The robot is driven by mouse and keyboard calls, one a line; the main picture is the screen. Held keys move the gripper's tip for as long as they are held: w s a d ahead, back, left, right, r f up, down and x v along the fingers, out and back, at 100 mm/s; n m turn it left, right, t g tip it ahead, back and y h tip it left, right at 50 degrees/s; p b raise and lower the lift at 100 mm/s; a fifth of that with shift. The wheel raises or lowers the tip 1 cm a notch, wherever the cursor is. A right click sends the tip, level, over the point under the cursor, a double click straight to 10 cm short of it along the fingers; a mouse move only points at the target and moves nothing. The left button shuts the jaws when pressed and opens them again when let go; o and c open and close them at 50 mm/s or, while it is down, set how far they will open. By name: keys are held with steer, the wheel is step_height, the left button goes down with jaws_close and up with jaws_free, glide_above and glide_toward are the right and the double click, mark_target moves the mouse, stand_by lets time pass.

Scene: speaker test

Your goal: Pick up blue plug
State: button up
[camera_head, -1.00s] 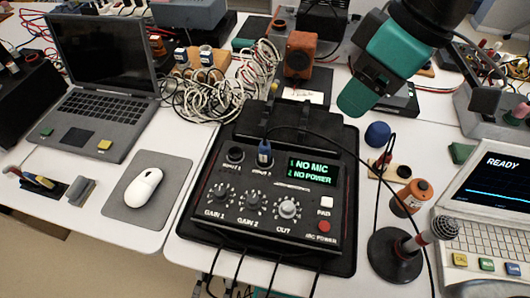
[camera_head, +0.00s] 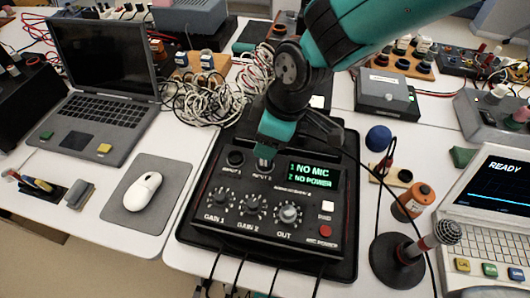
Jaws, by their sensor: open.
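My gripper (camera_head: 268,152) is directly over the INPUT 2 socket of the black audio interface (camera_head: 215,240), pointing down. Its teal fingers are open and hide the blue plug, which stood upright in that socket in the earlier frame. A small greyish piece shows just below the fingertips at the socket; I cannot tell whether it is part of the plug. I cannot tell whether the fingers touch the plug. The interface's display (camera_head: 312,174) reads "1 NO MIC" and "2 NO POWER".
A coil of white cables (camera_head: 195,98) lies left of my arm. A microphone on a round black stand (camera_head: 396,262) and an orange cylinder (camera_head: 412,200) stand to the right. A mouse (camera_head: 142,190) on a grey pad and a laptop (camera_head: 95,125) are to the left.

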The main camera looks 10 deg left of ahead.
steer(key=shift+p+x, duration=0.45)
steer(key=shift+x, duration=2.25)
steer(key=shift+d, duration=0.15)
steer(key=c, duration=1)
step_height(320, 180, up, 19)
steer(key=n+g+h+p, duration=0.25)
steer(key=n+p, duration=0.25)
steer(key=n, duration=0.7)
glide_above(230, 161)
steer(key=w, duration=0.1)
steer(key=w+d+f+x, duration=0.1)
steer(key=w+x, duration=0.2)
steer(key=x, duration=0.9)
steer(key=shift+y, duration=0.45)
steer(key=shift+w+d+b+x, duration=0.15)
steer(key=shift+b+x, duration=0.6)
steer(key=shift+x, duration=0.2)
steer(key=shift+w+d+b+x, duration=0.15)
steer(key=shift+d+b+x, duration=0.05)
steer(key=shift+b+x, duration=0.7)
steer(key=shift+w+d+b+x, duration=0.15)
steer(key=shift+b+x, duration=0.5)
steer(key=shift+x, duration=0.4)
